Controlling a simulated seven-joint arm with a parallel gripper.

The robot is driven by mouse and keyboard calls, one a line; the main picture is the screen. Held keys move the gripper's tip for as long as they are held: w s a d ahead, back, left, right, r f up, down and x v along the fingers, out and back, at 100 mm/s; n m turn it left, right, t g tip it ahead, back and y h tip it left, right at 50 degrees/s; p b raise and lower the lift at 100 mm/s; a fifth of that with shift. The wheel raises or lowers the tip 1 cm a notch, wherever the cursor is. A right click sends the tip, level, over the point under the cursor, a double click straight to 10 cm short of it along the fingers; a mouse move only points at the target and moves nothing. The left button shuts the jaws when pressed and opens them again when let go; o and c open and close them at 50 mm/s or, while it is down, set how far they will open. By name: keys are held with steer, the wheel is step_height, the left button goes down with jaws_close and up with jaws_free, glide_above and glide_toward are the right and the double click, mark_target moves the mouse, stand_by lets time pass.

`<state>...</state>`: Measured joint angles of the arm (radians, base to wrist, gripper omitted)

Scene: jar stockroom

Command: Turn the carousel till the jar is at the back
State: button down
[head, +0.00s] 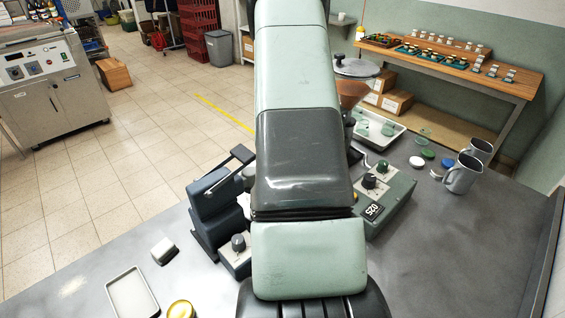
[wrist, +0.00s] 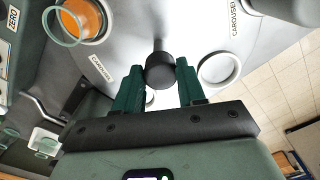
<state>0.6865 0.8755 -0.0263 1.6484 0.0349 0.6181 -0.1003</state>
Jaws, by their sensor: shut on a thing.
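In the wrist view the carousel (wrist: 205,35) is a pale grey plate with "CAROUSEL" labels. A glass jar (wrist: 66,25) with orange contents sits at its upper left. An empty white-rimmed round opening (wrist: 219,70) lies to the right. My gripper (wrist: 158,69) has its green fingers on either side of a black cylindrical knob (wrist: 160,71) and is shut on it. The knob stands on a short dark stem at the plate. A second white ring shows partly below the knob.
A green-grey control box (head: 385,200) stands right of my arm, a dark blue device (head: 218,215) left of it. Two grey mugs (head: 462,173) and loose lids (head: 427,154) are at the right. A white tray (head: 133,295) lies front left. The right front bench is clear.

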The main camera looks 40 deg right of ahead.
steer(key=shift+m, duration=2)
steer(key=c, duration=0.7)
jaws_free()
steer(key=shift+o, duration=0.2)
step_height(320, 180, up, 11)
steer(key=shift+f, duration=0.1)
